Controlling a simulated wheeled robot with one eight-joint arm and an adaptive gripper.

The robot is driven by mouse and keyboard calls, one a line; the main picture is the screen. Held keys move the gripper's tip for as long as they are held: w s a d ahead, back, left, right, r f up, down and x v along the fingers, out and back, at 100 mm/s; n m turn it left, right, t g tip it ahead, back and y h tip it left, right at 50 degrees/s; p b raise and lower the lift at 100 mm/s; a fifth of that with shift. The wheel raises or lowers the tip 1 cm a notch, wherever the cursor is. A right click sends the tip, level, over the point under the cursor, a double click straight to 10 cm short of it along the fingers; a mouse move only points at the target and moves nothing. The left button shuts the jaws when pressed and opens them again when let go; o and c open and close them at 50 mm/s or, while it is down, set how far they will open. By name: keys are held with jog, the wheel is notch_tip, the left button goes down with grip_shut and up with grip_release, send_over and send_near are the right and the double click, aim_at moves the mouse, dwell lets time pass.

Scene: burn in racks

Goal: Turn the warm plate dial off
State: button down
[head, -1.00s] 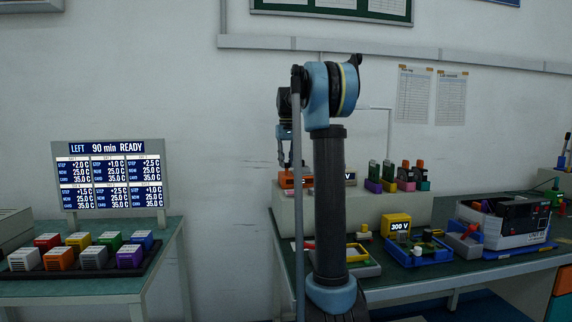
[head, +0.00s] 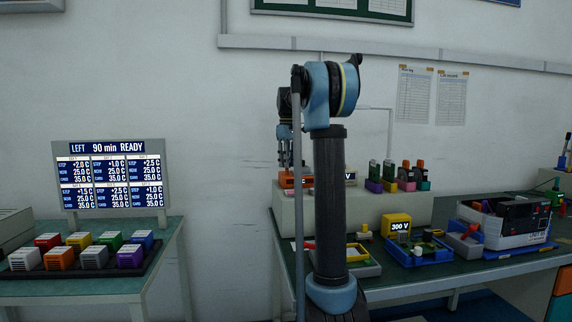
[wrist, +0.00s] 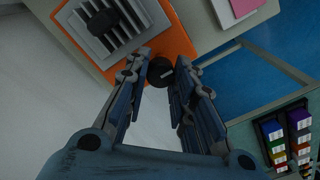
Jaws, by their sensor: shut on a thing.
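The warm plate is an orange unit, seen in the wrist view (wrist: 182,40) with a grey finned block and a black bar on top. In the head view the orange unit (head: 288,181) sits at the left end of the pale raised shelf, partly behind my arm. The black round dial (wrist: 159,75) is at the plate's near edge in the wrist view, with a short pale mark on its face. My gripper (wrist: 161,70) has its fingertips on both sides of the dial and is shut on it. In the head view my gripper (head: 286,158) points down at the orange unit.
The pale shelf (head: 390,212) also carries several small coloured modules to the right. A yellow 300 V box (head: 397,225) and blue trays stand on the green bench below. The left bench (head: 60,290) holds a rack of coloured blocks under a lit display (head: 110,180).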

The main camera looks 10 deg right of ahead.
jog(key=shift+w, duration=0.1)
dwell(0.5)
jog(key=c, duration=1.3)
grip_release()
notch_tip(320, 180, up, 12)
jog(key=shift+f, duration=0.1)
